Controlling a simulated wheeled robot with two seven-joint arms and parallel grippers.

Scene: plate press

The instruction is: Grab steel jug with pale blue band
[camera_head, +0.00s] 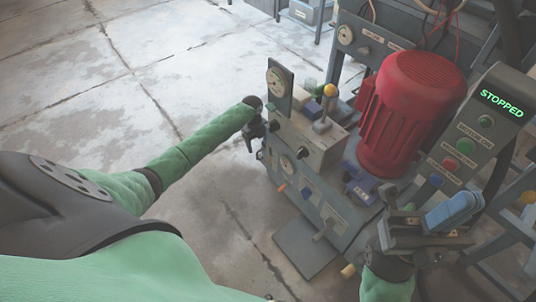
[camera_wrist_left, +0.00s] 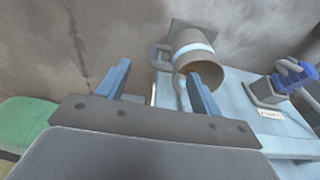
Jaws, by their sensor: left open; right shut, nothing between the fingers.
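The steel jug (camera_wrist_left: 190,65) with a pale blue band shows in the left wrist view, its handle on the left and its open mouth tilted toward the camera. I cannot make the jug out in the head view. My left gripper (camera_wrist_left: 159,72) is open and empty. Its right finger overlaps the jug's mouth in the picture; I cannot tell whether they touch. In the head view the left gripper (camera_head: 251,140) is small and dark at the machine's left edge. My right gripper (camera_head: 458,212) is shut and empty at the machine's right front.
The press machine (camera_head: 310,205) has a red motor (camera_head: 412,105), gauges, levers and a control panel (camera_head: 490,115) reading STOPPED. In the left wrist view, a pale blue surface (camera_wrist_left: 235,105) lies under the jug, with a blue-handled part (camera_wrist_left: 292,78) on its right. Concrete floor at left is clear.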

